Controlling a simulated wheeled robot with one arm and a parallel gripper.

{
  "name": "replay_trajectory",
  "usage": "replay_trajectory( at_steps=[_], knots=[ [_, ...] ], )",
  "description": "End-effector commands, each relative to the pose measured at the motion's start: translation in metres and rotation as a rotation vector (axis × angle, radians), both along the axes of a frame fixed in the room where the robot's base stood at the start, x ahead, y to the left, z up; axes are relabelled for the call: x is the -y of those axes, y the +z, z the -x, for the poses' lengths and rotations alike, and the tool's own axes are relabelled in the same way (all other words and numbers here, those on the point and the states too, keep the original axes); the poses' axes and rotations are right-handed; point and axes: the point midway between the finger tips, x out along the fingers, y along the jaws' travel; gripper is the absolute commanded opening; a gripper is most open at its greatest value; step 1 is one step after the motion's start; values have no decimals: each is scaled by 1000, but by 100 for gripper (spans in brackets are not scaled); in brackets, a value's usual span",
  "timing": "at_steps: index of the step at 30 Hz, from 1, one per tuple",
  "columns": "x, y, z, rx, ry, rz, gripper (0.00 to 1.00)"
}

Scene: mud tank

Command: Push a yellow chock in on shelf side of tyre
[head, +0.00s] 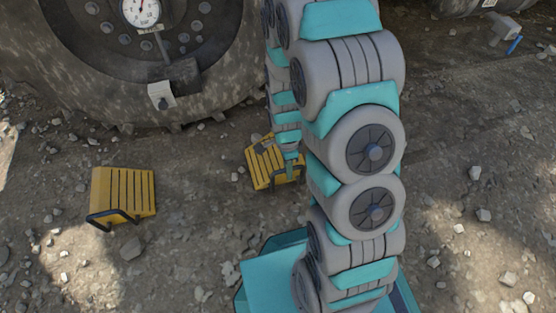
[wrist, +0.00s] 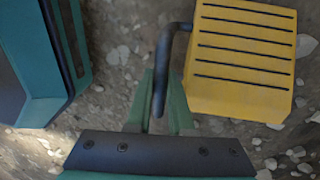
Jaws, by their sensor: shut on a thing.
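A yellow chock (head: 262,168) with dark grooves sits on the ground beneath my arm, below and right of the big tyre (head: 90,98), with a gap of ground between them. My gripper (head: 290,172) is at its right side, partly hidden by the arm. In the wrist view, my gripper (wrist: 160,88) is shut on the black bar handle of this chock (wrist: 240,62). A second yellow chock (head: 124,190), its black handle toward me, lies free at the left, below the tyre and apart from it. I cannot make out a shelf.
A round gauge (head: 141,12) and a dark block with a white tag (head: 162,95) are in front of the tyre. Another tyre (head: 450,5) shows at the top right, near a small grey object with a blue part (head: 507,32). Loose stones are scattered over the muddy ground.

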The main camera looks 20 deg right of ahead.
Motion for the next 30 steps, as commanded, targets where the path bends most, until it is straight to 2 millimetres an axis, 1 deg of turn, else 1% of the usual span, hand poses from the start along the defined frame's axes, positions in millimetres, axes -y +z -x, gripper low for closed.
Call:
replay_trajectory(
  at_steps=[3,8,12,30],
  knots=[
    [0,0,-14,7,1,1,0],
    [0,0,-29,3,1,1,0],
    [0,1,-45,7,1,1,0],
    [0,1,-106,4,2,0,0]
  ],
)
